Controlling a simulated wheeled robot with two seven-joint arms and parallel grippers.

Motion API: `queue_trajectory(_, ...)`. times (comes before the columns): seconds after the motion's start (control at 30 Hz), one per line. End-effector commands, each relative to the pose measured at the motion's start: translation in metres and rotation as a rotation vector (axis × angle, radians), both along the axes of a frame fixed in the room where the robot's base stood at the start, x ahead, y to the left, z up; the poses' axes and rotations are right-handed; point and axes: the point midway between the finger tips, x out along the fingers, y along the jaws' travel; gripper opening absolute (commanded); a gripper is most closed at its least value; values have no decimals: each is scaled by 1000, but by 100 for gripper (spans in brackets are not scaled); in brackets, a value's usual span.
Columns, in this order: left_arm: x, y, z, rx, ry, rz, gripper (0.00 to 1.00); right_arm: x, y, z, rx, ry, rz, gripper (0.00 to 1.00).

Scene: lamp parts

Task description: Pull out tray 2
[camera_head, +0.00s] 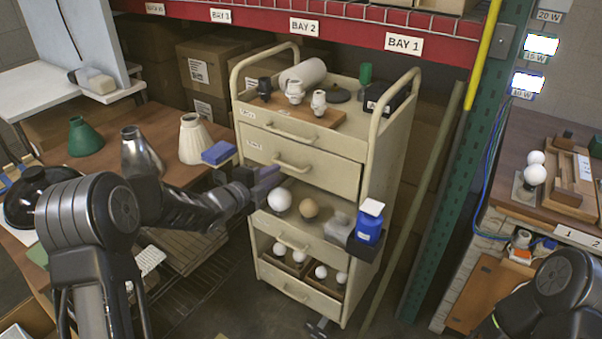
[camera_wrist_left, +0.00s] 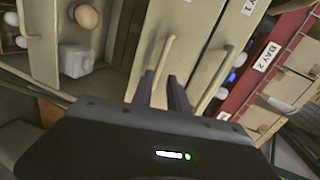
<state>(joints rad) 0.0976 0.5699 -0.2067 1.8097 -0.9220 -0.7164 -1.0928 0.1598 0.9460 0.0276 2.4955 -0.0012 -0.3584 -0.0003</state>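The cream cart has two upper drawer trays, whose small labels at the left are hard to read. Tray 2 (camera_head: 325,176) is the second from the top and looks closed; its front also shows in the left wrist view (camera_wrist_left: 132,40). Its bar handle (camera_head: 291,164) appears in the left wrist view (camera_wrist_left: 163,60) just ahead of my left fingertips. My left gripper (camera_head: 268,177) is at the left of tray 2's front, below the handle. In the left wrist view its fingers (camera_wrist_left: 162,84) are apart, with nothing clearly gripped. My right gripper is out of view.
Tray 1 (camera_head: 325,145) with its own handle is directly above. A wooden table with lamp shades stands left; a green post (camera_head: 446,190) stands right.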

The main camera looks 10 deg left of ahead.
Motion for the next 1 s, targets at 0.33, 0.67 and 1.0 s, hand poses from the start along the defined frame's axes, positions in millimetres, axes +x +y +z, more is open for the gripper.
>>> queue_trajectory(0.33, -2, -4, 0, 100, -47, -38, 20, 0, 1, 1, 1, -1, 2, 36)
queue_trajectory(0.67, 13, -10, -3, 98, -45, -38, 20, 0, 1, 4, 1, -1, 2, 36)
queue_trajectory(1.0, 59, -28, -13, 98, -44, -38, 20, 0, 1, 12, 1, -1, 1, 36)
